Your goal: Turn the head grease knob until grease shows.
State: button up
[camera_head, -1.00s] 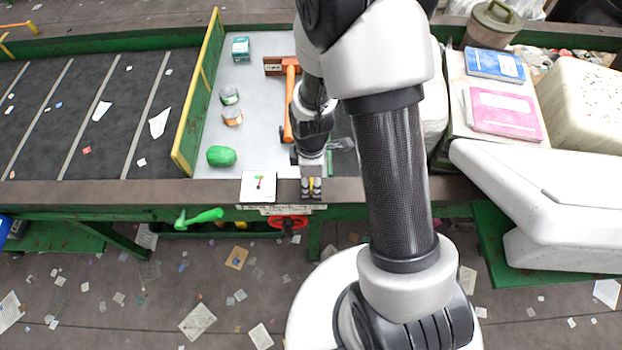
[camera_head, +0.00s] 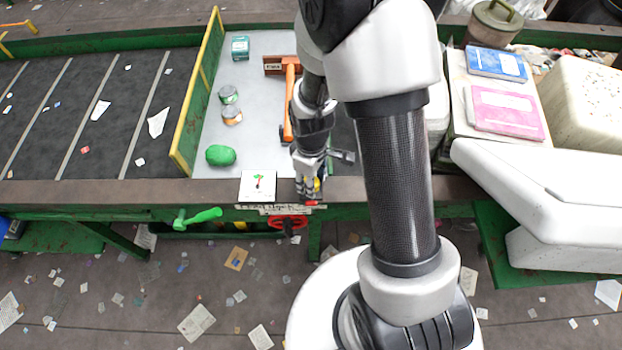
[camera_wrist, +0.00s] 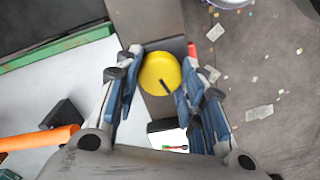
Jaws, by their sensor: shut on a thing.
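In the head view my gripper (camera_head: 308,190) hides most of the knob. A small red spot (camera_head: 312,203) shows beside the fingertips, and also in the wrist view (camera_wrist: 191,50); I cannot tell what it is. A white plate (camera_head: 258,186) with a green, red and black mark lies on the rail left of my gripper.
A red handwheel (camera_head: 288,222) and a green lever (camera_head: 203,216) are below the rail. Litter lies on the floor.

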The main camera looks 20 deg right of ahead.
jog(key=shift+m, duration=0.6)
jog(key=o, duration=1.1)
jog(key=shift+r, duration=0.1)
notch_tip(320, 180, up, 12)
jog(key=shift+f, duration=0.1)
dwell(0.3)
